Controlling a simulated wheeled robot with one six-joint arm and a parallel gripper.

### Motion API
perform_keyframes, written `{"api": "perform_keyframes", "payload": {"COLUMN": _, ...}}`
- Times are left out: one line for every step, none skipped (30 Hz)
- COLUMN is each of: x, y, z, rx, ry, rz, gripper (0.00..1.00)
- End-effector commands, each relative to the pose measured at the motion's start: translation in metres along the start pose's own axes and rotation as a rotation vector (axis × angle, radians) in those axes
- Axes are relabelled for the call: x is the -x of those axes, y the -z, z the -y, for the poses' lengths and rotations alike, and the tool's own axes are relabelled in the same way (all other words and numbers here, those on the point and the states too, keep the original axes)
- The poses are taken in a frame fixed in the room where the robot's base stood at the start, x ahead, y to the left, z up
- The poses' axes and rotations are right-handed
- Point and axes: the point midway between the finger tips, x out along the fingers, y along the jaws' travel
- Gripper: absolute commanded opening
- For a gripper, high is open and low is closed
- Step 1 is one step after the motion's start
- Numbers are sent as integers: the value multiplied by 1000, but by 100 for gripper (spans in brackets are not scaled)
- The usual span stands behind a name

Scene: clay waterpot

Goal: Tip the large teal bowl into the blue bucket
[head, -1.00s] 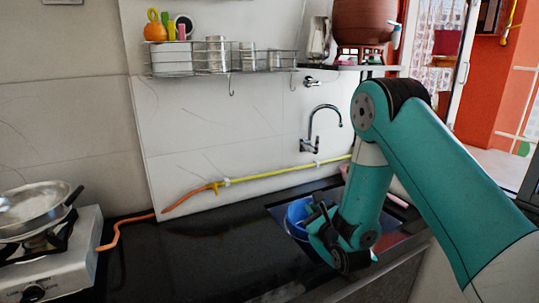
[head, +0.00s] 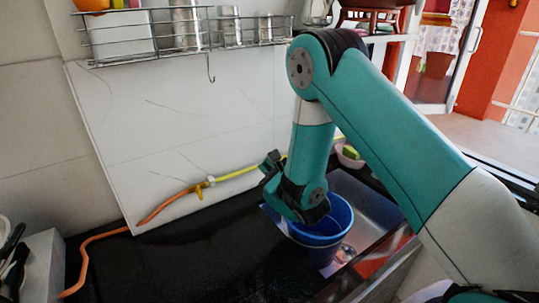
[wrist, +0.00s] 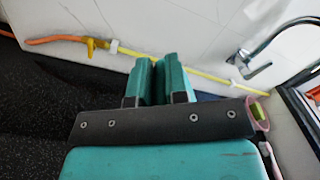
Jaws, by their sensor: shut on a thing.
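The blue bucket (head: 338,233) stands upright in the sink at the right of the dark counter in the head view. My gripper (head: 268,163) is above and left of the bucket's rim, its fingers turned up and left, while my wrist is over the bucket's opening and hides part of it. In the wrist view the two teal fingers (wrist: 157,80) are close together with a narrow dark gap. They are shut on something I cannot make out. I cannot pick out the large teal bowl in either current view.
A pink bowl (head: 348,156) with a green and yellow thing in it is behind the bucket. A yellow and orange hose (head: 165,205) runs along the wall. A wire rack (head: 170,45) hangs above. The counter's middle is clear.

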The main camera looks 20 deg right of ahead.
Motion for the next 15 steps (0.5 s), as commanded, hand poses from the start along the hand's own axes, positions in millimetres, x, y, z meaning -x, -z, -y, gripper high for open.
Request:
{"api": "perform_keyframes", "payload": {"x": -1, "y": -1, "z": -4, "rx": 4, "ry": -7, "rz": 5, "gripper": 0}}
{"api": "perform_keyframes", "payload": {"x": -1, "y": 0, "z": -6, "rx": 8, "ry": -8, "rz": 6, "gripper": 0}}
{"api": "perform_keyframes", "payload": {"x": -2, "y": 2, "z": -8, "rx": 13, "ry": -8, "rz": 7, "gripper": 0}}
{"api": "perform_keyframes", "payload": {"x": -2, "y": 3, "z": -10, "rx": 18, "ry": -7, "rz": 7, "gripper": 0}}
{"api": "perform_keyframes", "payload": {"x": -2, "y": 4, "z": -12, "rx": 26, "ry": -7, "rz": 7, "gripper": 0}}
{"api": "perform_keyframes", "payload": {"x": -2, "y": 5, "z": -15, "rx": 36, "ry": -6, "rz": 7, "gripper": 0}}
{"api": "perform_keyframes", "payload": {"x": -2, "y": 6, "z": -17, "rx": 45, "ry": -6, "rz": 8, "gripper": 0}}
{"api": "perform_keyframes", "payload": {"x": -2, "y": 7, "z": -19, "rx": 53, "ry": -5, "rz": 9, "gripper": 0}}
{"api": "perform_keyframes", "payload": {"x": -2, "y": 8, "z": -22, "rx": 66, "ry": -6, "rz": 8, "gripper": 0}}
{"api": "perform_keyframes", "payload": {"x": -2, "y": 8, "z": -24, "rx": 77, "ry": -6, "rz": 8, "gripper": 0}}
{"api": "perform_keyframes", "payload": {"x": -2, "y": 9, "z": -26, "rx": 85, "ry": -6, "rz": 7, "gripper": 0}}
{"api": "perform_keyframes", "payload": {"x": -2, "y": 10, "z": -27, "rx": 97, "ry": -3, "rz": 8, "gripper": 0}}
{"api": "perform_keyframes", "payload": {"x": -2, "y": 10, "z": -29, "rx": 105, "ry": -3, "rz": 7, "gripper": 0}}
{"api": "perform_keyframes", "payload": {"x": -2, "y": 11, "z": -30, "rx": 116, "ry": -2, "rz": 6, "gripper": 0}}
{"api": "perform_keyframes", "payload": {"x": -3, "y": 11, "z": -32, "rx": 127, "ry": -1, "rz": 7, "gripper": 0}}
